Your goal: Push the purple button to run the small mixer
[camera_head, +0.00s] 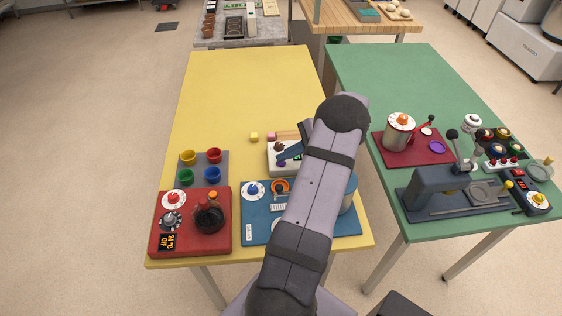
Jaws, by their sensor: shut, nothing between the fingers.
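A white unit (274,168) stands on the yellow table, partly hidden behind my arm. A small purple spot (281,163) shows on it, which looks like the purple button. My gripper (284,158) is over this unit, shut and empty, its tip right at the purple spot. I cannot tell whether it touches or is just above. A blue base (256,232) in front carries a white-and-blue dial, an orange ring and a grey-blue vessel (349,194), largely covered by my arm. I cannot tell which unit is the small mixer.
A red unit (158,222) with dials and a dark pot is at the front left, with coloured cups on a grey mat (201,161) behind it. Small yellow and pink blocks lie near the white unit. The green table (375,80) at right holds more machines. The far yellow table (245,85) is clear.

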